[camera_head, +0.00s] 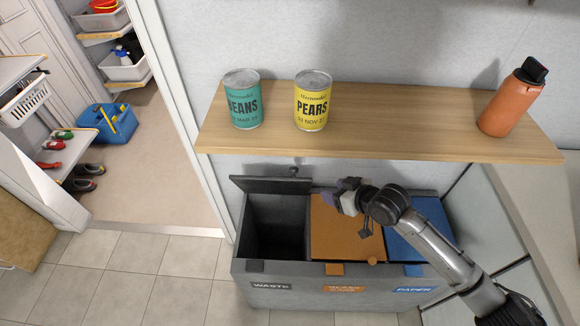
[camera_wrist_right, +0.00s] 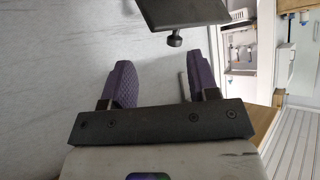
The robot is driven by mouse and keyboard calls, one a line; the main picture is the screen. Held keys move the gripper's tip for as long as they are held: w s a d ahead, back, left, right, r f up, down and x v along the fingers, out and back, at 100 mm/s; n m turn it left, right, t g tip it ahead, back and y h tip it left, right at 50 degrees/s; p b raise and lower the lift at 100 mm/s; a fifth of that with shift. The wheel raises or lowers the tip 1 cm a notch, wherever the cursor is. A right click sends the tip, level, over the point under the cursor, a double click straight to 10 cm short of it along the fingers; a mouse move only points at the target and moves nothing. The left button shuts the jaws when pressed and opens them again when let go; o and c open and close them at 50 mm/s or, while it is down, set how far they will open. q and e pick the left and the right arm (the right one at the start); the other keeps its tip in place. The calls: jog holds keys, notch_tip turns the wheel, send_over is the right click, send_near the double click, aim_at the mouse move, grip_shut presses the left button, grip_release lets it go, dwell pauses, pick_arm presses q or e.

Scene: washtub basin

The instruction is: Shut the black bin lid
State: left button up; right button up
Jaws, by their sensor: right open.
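The black lid (camera_head: 270,185) stands raised at the back of the WASTE compartment (camera_head: 275,228), whose dark inside shows. Its small knob (camera_head: 293,170) is at the top edge. My right gripper (camera_head: 335,190) is open and empty, to the right of the lid and above the orange lid. In the right wrist view the black lid (camera_wrist_right: 182,12) and its knob (camera_wrist_right: 173,40) lie ahead of the gap between the purple fingers (camera_wrist_right: 158,65), apart from them. My left gripper is not in view.
The orange lid (camera_head: 345,232) and blue lid (camera_head: 425,225) lie closed beside the WASTE compartment. A wooden shelf (camera_head: 400,120) overhangs the bin's back, bearing a BEANS can (camera_head: 243,100), a PEARS can (camera_head: 312,102) and an orange bottle (camera_head: 510,102). Floor at front left is clear.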

aim_at(297, 170)
jog(key=w+a+b, duration=0.1)
jog(key=w+a, duration=0.2)
jog(key=w+a+f+t+y+b, duration=0.1)
jog(key=w+a, duration=0.2)
jog(key=w, duration=0.1)
jog(key=w+a+f+m+y, duration=0.1)
jog(key=w+a, duration=0.2)
jog(key=shift+w+a+f+b, duration=0.15)
jog(key=shift+a+f+b, duration=0.05)
jog(key=shift+a+b, duration=0.2)
grip_shut()
dwell(0.6)
